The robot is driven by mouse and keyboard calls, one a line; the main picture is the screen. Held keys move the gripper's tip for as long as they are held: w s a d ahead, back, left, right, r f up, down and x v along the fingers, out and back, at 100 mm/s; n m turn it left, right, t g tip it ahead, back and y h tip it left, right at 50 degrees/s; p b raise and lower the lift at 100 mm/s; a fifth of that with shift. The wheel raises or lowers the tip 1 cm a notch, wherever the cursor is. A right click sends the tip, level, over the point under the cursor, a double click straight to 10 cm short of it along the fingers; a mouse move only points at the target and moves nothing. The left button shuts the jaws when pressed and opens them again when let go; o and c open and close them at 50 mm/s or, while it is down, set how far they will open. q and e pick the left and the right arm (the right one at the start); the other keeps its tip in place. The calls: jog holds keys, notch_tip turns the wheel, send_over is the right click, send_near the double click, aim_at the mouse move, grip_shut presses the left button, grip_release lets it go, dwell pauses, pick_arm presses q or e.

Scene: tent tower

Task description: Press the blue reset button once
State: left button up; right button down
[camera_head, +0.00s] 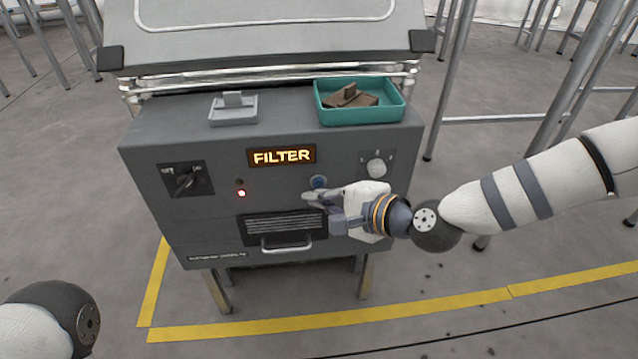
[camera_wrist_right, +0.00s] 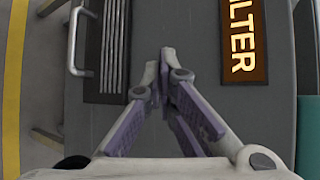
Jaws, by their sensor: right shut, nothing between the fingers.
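The blue button (camera_head: 319,182) is on the front panel of a grey cabinet, below the lit FILTER sign (camera_head: 282,156). My right gripper (camera_head: 308,196) is shut and empty, its fingertips close to the panel just below and left of the button. I cannot tell if the fingertips touch the panel. In the right wrist view the shut fingertips (camera_wrist_right: 166,58) lie between the sign (camera_wrist_right: 243,40) and the vent grille (camera_wrist_right: 113,45); the button does not show there. My left gripper is not in view; only a left arm link shows at the bottom left.
The panel also has a black rotary switch (camera_head: 186,180), a lit red lamp (camera_head: 241,194), a white knob (camera_head: 377,165) and a drawer handle (camera_head: 287,245). On top are a grey tray (camera_head: 233,116) and a teal bin (camera_head: 360,115) holding brown pieces. Metal legs stand at right.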

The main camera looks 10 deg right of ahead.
jog(key=shift+w, duration=0.15)
jog(key=shift+w, duration=0.3)
jog(key=shift+w+b, duration=0.45)
jog(key=shift+b, duration=0.05)
dwell(0.5)
jog(key=shift+s, duration=0.1)
jog(key=shift+s+p, duration=0.5)
jog(key=shift+s, duration=0.3)
jog(key=s+p, duration=0.2)
jog(key=s, duration=0.3)
